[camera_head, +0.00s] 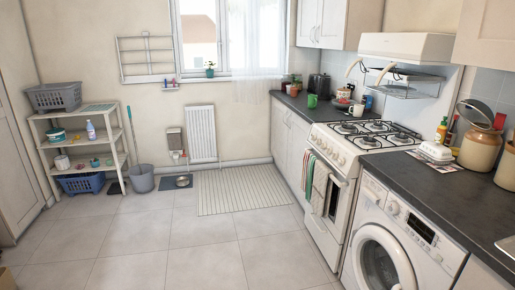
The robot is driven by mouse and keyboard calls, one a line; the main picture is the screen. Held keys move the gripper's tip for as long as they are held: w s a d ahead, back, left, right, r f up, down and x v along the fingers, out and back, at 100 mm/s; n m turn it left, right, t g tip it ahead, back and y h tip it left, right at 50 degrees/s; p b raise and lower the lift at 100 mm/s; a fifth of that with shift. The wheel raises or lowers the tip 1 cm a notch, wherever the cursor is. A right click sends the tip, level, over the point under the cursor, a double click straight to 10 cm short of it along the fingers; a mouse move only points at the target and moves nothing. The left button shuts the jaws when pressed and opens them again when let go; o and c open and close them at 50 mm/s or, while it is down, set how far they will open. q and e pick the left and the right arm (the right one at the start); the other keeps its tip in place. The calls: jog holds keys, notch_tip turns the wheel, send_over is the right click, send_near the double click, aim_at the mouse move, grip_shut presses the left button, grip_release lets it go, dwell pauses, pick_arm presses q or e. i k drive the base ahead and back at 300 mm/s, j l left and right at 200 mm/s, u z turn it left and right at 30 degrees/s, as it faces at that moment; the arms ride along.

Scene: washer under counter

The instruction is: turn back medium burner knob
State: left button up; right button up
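The white gas stove (330,222) stands on the right between the counters. Its row of small control knobs (328,150) runs along the front panel, just under the hob (370,133) with its dark grates. The knobs are too small to tell their settings or which one is the medium burner knob. No flame is visible on the burners. Neither of my grippers is in view.
Striped towels (314,180) hang at the oven door. A washing machine (382,245) stands under the near counter (440,185). The tiled floor (205,250) before the stove is clear. A shelf rack (85,150) and a bucket (141,179) stand at left.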

aim_at(341, 161)
jog(key=i+j+z, duration=0.1)
jog(key=i+z, duration=0.15)
jog(key=i, duration=0.25)
jog(key=i+j+z, duration=0.2)
jog(key=i, duration=0.3)
jog(key=i+j+z, duration=0.25)
jog(key=i, duration=0.25)
